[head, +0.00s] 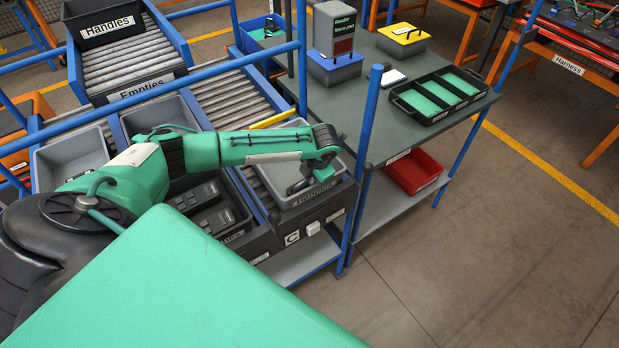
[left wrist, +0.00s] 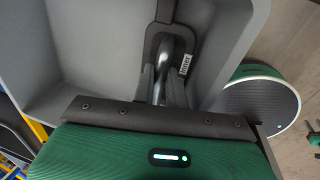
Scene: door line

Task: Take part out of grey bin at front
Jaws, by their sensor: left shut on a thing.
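The grey bin (head: 274,172) stands at the front end of the roller lane, partly hidden by my left arm in the head view. Its wall and floor also fill the upper left of the left wrist view (left wrist: 85,45). My left gripper (head: 304,186) reaches down into this bin. In the left wrist view its fingers (left wrist: 166,90) are shut on a part (left wrist: 184,42), a dark grey plate with a shiny bar-like handle and a white label reading "Inner". The part lies at or near the bin floor; whether it touches is unclear. My right gripper is not seen.
A blue post (head: 367,125) stands close beside the bin. A red bin (head: 412,172) sits on the lower shelf.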

